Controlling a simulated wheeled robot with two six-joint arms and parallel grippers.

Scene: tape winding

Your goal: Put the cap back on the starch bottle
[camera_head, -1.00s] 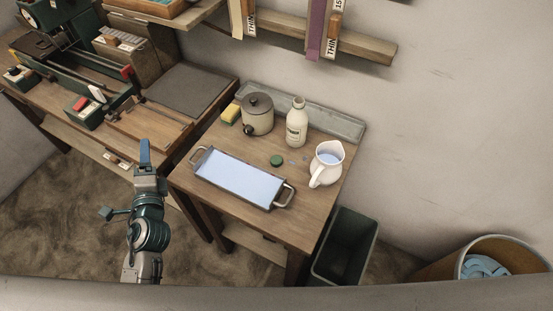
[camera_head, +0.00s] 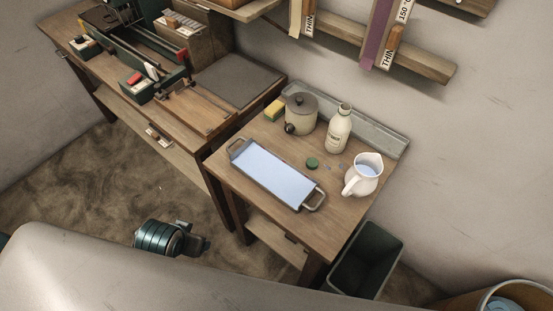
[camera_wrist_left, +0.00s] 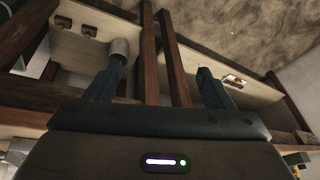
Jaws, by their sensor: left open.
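The cream starch bottle (camera_head: 338,133) stands upright and uncapped on the small wooden table, its dark mouth showing. A green round cap (camera_head: 312,163) lies on the tabletop in front of it, apart from the bottle. In the left wrist view my left gripper (camera_wrist_left: 158,82) is open, its two blue fingers wide apart with no bottle or cap between them. It faces wooden table legs and the floor. In the head view only part of my left arm shows low at the left, away from the table; its fingertips cannot be made out. My right gripper is not in view.
The table (camera_head: 237,181) also holds a tray of pale liquid (camera_head: 233,147), a lidded crock (camera_head: 301,114), a yellow sponge (camera_head: 274,109) and a white jug (camera_head: 362,177). Small blue drops lie near the cap. A dark bin (camera_head: 365,258) stands at the table's right.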

